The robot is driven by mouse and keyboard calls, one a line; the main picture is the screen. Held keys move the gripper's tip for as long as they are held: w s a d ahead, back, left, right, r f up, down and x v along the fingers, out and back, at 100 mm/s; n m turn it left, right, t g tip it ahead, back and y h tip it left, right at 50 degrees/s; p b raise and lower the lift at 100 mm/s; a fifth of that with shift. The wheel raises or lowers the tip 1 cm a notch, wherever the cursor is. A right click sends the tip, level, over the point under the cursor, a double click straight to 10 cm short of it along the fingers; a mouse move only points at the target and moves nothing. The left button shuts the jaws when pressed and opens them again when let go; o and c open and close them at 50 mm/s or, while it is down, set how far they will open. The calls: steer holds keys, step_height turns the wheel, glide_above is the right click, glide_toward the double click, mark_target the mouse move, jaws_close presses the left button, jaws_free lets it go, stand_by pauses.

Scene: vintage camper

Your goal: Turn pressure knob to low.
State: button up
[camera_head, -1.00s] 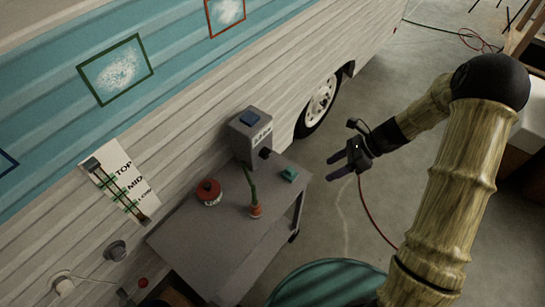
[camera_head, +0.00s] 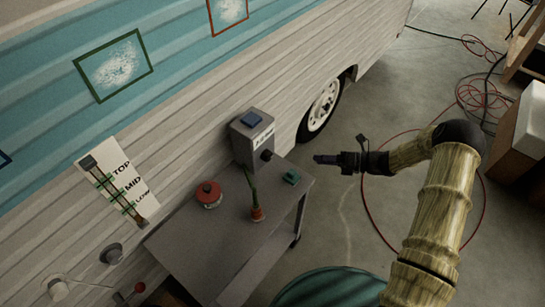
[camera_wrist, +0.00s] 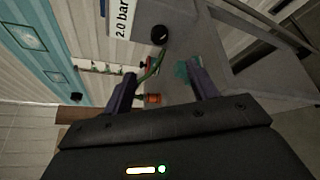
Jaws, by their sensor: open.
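The pressure knob looks to be the black round knob (camera_head: 266,155) on the front of a grey box (camera_head: 252,137) with a blue top and a white label. In the wrist view the black knob (camera_wrist: 160,34) shows ahead of the fingers, next to a label reading "2.0 bar". My gripper (camera_head: 325,159) is to the right of the box, apart from the knob, with its jaws pointing left toward it. In the wrist view my gripper (camera_wrist: 161,74) is open and empty, its purple fingers either side of the view's middle. The knob's exact setting is too small to tell.
The box stands on a grey cart (camera_head: 225,225) against the camper. On the cart are a red-lidded jar (camera_head: 208,193), an orange item with a green stalk (camera_head: 257,213) and a teal block (camera_head: 291,177). A slider panel (camera_head: 125,180) marked TOP, MID, LOW is on the wall.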

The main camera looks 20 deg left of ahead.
mark_target(271, 156)
steer(key=p+x, duration=0.2)
steer(key=x, duration=1.5)
steer(key=shift+c, duration=0.2)
steer(key=c, duration=0.9)
